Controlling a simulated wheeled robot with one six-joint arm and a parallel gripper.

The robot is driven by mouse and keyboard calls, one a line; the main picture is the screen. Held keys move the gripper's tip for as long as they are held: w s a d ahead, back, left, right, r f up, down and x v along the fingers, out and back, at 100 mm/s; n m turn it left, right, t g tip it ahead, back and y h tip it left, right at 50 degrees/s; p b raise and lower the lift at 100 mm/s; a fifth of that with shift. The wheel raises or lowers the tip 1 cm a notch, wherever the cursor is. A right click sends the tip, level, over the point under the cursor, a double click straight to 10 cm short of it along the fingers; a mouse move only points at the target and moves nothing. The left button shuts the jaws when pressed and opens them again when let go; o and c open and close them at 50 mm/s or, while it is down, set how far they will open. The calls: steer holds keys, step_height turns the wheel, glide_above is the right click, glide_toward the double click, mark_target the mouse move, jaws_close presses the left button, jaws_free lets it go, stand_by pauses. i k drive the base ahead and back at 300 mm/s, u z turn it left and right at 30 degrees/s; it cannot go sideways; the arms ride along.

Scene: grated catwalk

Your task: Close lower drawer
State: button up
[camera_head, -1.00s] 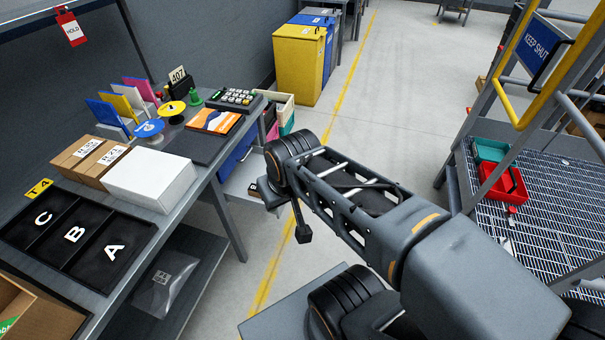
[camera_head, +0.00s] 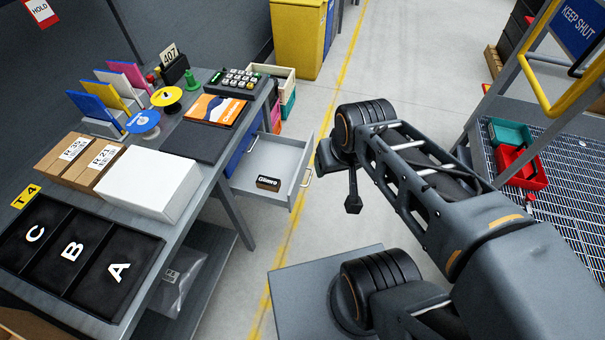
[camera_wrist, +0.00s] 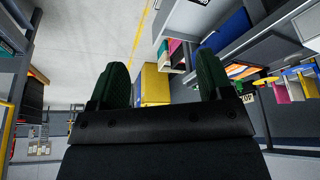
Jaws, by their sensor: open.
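The lower drawer (camera_head: 278,163) is light grey and stands pulled out from under the right end of the workbench. Its handle (camera_head: 302,190) is on the front, facing right. A small black labelled box (camera_head: 268,183) lies inside it. In the wrist view, a light grey part at the top (camera_wrist: 187,20) looks like the same drawer. My gripper (camera_wrist: 162,78) shows two dark green fingers spread apart with nothing between them. In the head view its end is to the right of the drawer front, apart from it, and mostly hidden by my arm.
The workbench (camera_head: 205,205) bears black trays A, B and C, boxes and a keypad. A blue drawer front (camera_head: 240,150) is beside the open drawer. Crates (camera_head: 283,90) stand behind. A railed grated platform (camera_head: 570,190) is at right. Floor between is clear.

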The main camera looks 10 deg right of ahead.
mark_target(286, 160)
steer(key=u, duration=0.3)
steer(key=i, duration=0.85)
steer(key=z, duration=0.3)
